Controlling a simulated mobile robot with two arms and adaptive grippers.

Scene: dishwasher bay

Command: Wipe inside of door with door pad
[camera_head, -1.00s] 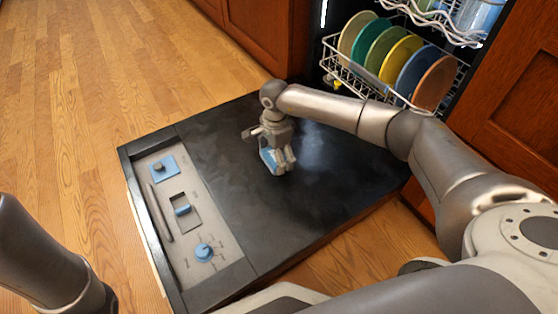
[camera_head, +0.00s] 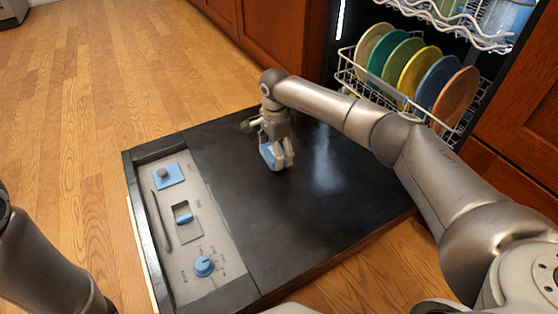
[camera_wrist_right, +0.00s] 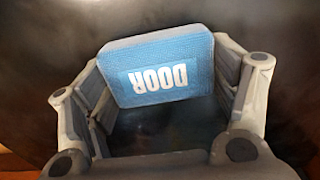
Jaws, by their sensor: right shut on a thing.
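The dishwasher door (camera_head: 235,228) lies folded down flat, its dark inner face up, with a pale shiny patch near the middle. My right gripper (camera_head: 277,158) reaches down over the upper middle of this face. It is shut on the blue door pad (camera_head: 267,154). In the right wrist view the pad (camera_wrist_right: 160,72) sits between the fingers of my right gripper (camera_wrist_right: 165,85), with the white word DOOR upside down on it. The pad is at or very close to the door face; its underside is hidden. Only a link of my left arm shows at lower left.
The lower rack (camera_head: 352,82) holds several coloured plates. Wooden cabinets (camera_head: 275,35) flank the bay; the floor at left is clear.

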